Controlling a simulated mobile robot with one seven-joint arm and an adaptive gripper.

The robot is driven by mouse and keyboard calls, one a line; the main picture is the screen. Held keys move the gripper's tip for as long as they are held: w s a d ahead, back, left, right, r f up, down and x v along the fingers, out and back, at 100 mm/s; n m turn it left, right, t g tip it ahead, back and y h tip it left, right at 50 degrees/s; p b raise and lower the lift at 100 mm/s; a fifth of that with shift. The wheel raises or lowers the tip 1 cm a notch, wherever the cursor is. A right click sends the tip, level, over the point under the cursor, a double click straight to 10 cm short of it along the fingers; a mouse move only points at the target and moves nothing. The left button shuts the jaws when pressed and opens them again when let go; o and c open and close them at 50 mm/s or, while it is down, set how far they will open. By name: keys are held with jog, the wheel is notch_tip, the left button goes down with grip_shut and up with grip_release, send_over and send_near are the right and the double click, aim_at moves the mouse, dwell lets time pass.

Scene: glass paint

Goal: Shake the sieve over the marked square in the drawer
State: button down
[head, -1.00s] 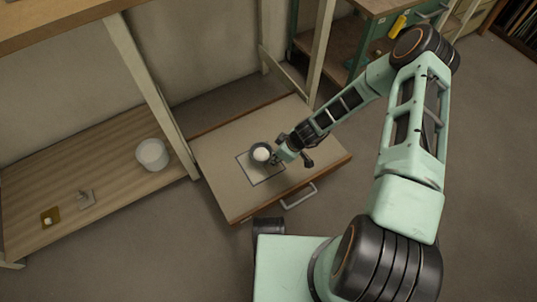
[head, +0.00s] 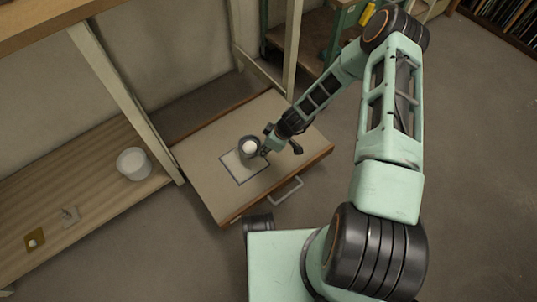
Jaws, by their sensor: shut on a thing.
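The open drawer (head: 205,181) is pulled out below the bench, with a flat pale surface. A dark-outlined marked square (head: 245,178) lies on it, with a whitish area inside the outline. A small round sieve (head: 249,147) with a dark rim and white contents is over the far edge of the square. My gripper (head: 264,149) is shut on the sieve's right side. The exact height of the sieve above the drawer is hard to tell. The sieve and gripper cover part of the square's far side.
A bench leg (head: 125,105) rises between shelf and drawer. The drawer's handle (head: 286,191) faces the front.

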aim_at(255, 144)
jog(key=w+a, duration=0.1)
jog(key=w+a+b, duration=0.1)
jog(key=w, duration=0.1)
jog(key=shift+w+a, duration=0.2)
jog(key=shift+w, duration=0.1)
jog(key=s+d, duration=0.5)
jog(key=s, duration=0.2)
jog(key=shift+s+b, duration=0.3)
jog(key=shift+b, duration=0.1)
